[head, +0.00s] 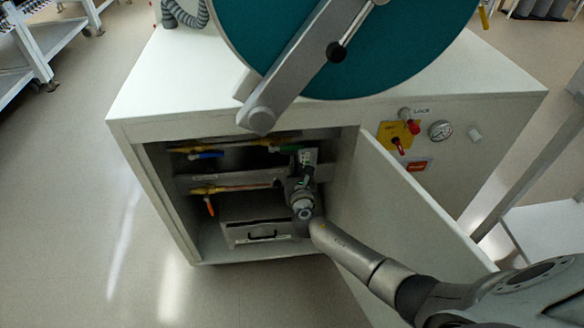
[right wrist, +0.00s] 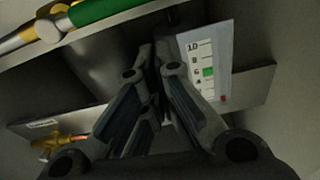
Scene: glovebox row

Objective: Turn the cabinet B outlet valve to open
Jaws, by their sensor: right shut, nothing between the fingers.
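The cabinet (head: 130,135) stands open at the front, with pipes and lever valves inside. On the upper pipe are a blue lever (head: 207,154) and a green lever (head: 284,149). An orange-red lever (head: 210,207) hangs down from the lower pipe at the left. My right gripper (head: 307,160) is inside the opening, near the green lever's right end. In the right wrist view it is shut and empty (right wrist: 158,62), with the green lever (right wrist: 100,10) at upper left, apart from the fingers. Labels are too small to tell which valve is the outlet. My left gripper is out of view.
The cabinet door (head: 400,205) is swung open to the right, close beside my right arm. A drawer box (head: 260,234) sits low inside. A marked card (right wrist: 212,55) is beside my fingers. A yellow panel (head: 396,135) and gauge (head: 440,130) are on the front.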

